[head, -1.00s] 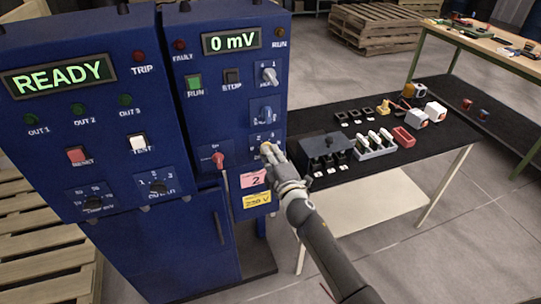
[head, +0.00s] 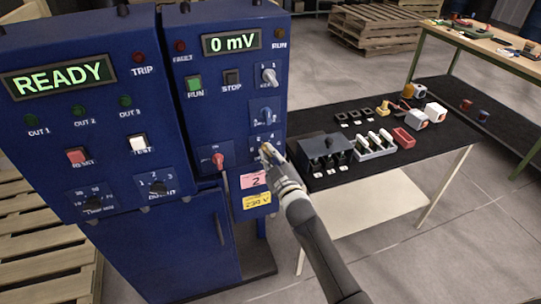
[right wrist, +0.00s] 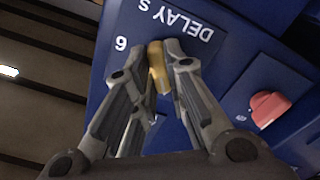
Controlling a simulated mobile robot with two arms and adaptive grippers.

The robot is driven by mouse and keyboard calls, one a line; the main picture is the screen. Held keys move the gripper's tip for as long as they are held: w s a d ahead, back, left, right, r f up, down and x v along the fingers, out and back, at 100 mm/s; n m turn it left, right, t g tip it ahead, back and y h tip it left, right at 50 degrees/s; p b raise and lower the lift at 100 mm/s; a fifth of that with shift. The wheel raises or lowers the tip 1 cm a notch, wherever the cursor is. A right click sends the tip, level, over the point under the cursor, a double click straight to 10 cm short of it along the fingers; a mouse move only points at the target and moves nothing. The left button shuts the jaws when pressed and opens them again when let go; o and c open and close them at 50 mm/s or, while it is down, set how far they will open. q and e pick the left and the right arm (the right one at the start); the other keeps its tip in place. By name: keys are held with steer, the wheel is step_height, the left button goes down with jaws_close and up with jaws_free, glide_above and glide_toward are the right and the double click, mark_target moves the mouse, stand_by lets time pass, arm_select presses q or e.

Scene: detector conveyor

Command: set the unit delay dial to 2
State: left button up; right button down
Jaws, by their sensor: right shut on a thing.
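The delay dial shows in the right wrist view as a tan-yellow knob (right wrist: 157,66) on a blue panel lettered "DELAY S", seen upside down, with a "6" beside it. My right gripper (right wrist: 160,55) is shut on this knob, a finger on each side. In the head view my right gripper (head: 268,152) is at the lower right of the right blue cabinet (head: 232,120) and covers most of the dial. The dial's pointer setting cannot be read. A pink tag (head: 254,179) with a "2" is below it. My left gripper is not in view.
A red rotary switch (head: 218,160) is left of the dial, also seen in the right wrist view (right wrist: 268,108). Two other knobs (head: 268,76) (head: 265,114) are above. A black-topped table (head: 370,165) with boxes and parts stands to the right.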

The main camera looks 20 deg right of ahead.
steer(key=shift+f+m, duration=0.1)
steer(key=shift+m, duration=0.4)
steer(key=c, duration=1.5)
jaws_free()
steer(key=shift+o, duration=0.2)
steer(key=s, duration=1.2)
steer(key=shift+d, duration=0.2)
